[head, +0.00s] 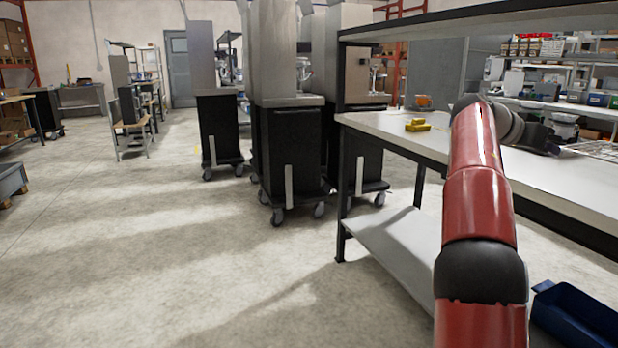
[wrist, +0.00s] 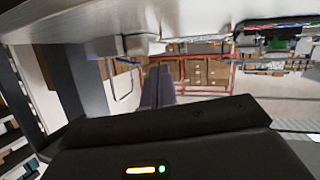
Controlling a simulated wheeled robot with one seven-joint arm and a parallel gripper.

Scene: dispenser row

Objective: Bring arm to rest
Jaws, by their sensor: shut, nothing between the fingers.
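My arm, red with black joints, reaches up the right side of the head view and bends right over the white workbench (head: 395,140). My gripper (head: 548,140) is dark and small there, over the bench top, partly behind the wrist. In the wrist view, the fingers of my gripper (wrist: 158,88) stand close together above the black hand body, with nothing between them. The wrist picture is tilted, so the exact height over the bench is hard to tell.
A yellow object (head: 417,125) lies on the bench left of my arm. A shelf (head: 470,20) overhangs the bench. A blue bin (head: 575,318) is at the lower right. Black wheeled cabinets (head: 292,150) stand beyond the bench.

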